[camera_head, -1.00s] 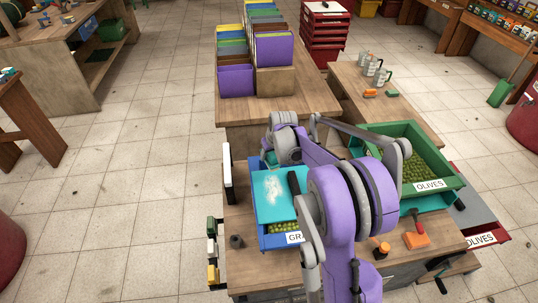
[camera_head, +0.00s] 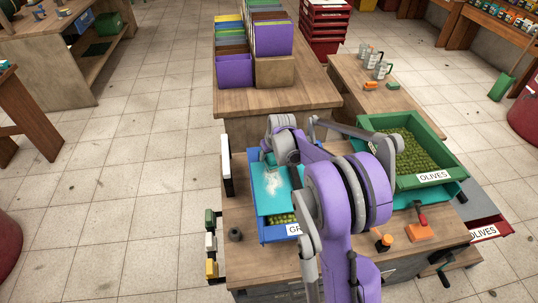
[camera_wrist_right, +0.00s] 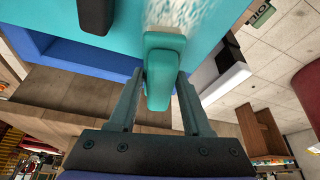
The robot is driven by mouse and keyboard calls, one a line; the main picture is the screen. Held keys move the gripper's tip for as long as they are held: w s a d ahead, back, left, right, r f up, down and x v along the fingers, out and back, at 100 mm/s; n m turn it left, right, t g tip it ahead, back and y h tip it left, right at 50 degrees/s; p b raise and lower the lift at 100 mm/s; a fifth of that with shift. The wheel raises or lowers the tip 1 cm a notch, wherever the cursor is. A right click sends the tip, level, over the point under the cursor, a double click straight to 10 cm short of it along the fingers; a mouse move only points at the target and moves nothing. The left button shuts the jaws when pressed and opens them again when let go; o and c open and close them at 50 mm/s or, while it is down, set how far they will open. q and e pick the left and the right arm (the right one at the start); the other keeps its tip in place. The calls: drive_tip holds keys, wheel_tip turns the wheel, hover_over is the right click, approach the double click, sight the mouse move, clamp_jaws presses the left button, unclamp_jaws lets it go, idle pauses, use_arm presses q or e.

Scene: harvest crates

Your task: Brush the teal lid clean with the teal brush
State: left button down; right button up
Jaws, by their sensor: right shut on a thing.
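A whitish dusty patch (camera_head: 272,187) covers part of the lid. My right gripper (camera_wrist_right: 160,88) is shut on the teal brush (camera_wrist_right: 164,66), its fingers on either side of it. In the right wrist view the brush is at the pale patch on the lid; I cannot tell whether it touches. In the head view the right gripper is at the lid's far end, partly hidden by my arm. My left gripper is not in view.
A green crate of olives (camera_head: 420,185) stands at the right. An orange block with a red handle (camera_head: 420,231) and an orange-topped item (camera_head: 384,241) lie near the front right. A dark knob-like item (camera_head: 235,234) stands left of the blue crate.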

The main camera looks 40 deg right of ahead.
drive_tip(key=shift+f+b, duration=0.75)
drive_tip(key=shift+f, duration=0.25)
drive_tip(key=shift+s, duration=0.1)
idle(0.3)
